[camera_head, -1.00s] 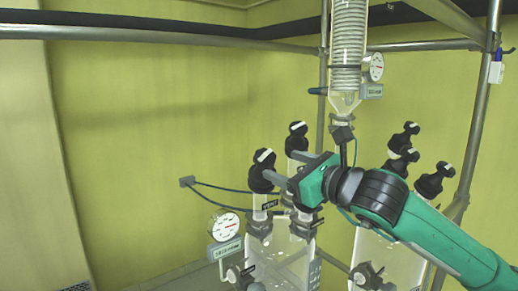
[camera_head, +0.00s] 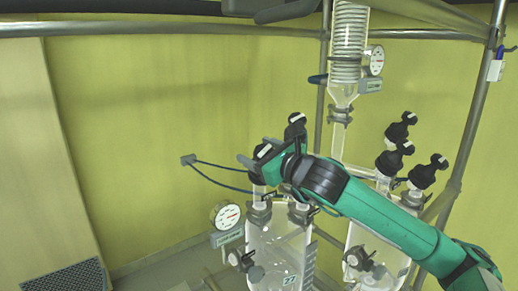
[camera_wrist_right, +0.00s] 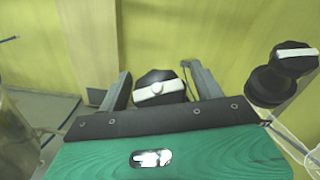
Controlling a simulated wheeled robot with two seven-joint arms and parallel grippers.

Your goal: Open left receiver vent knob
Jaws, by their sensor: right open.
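The left receiver's vent knob is black with a white bar across its top; it shows in the wrist view (camera_wrist_right: 160,90) and partly in the head view (camera_head: 263,151). It sits atop the left glass receiver (camera_head: 275,250). My right gripper (camera_head: 257,153) is at this knob. In the wrist view my right gripper (camera_wrist_right: 160,85) is open, with one finger on each side of the knob and visible gaps. The white bar lies slightly tilted across the space between the fingers. My left gripper is not in view.
A second black knob (camera_head: 296,122) stands just behind; a black knob with a white bar also shows in the wrist view (camera_wrist_right: 292,55). Several more knobs top the right receiver (camera_head: 385,245). A round gauge (camera_head: 227,215) stands at left. The coil condenser (camera_head: 348,50) hangs above.

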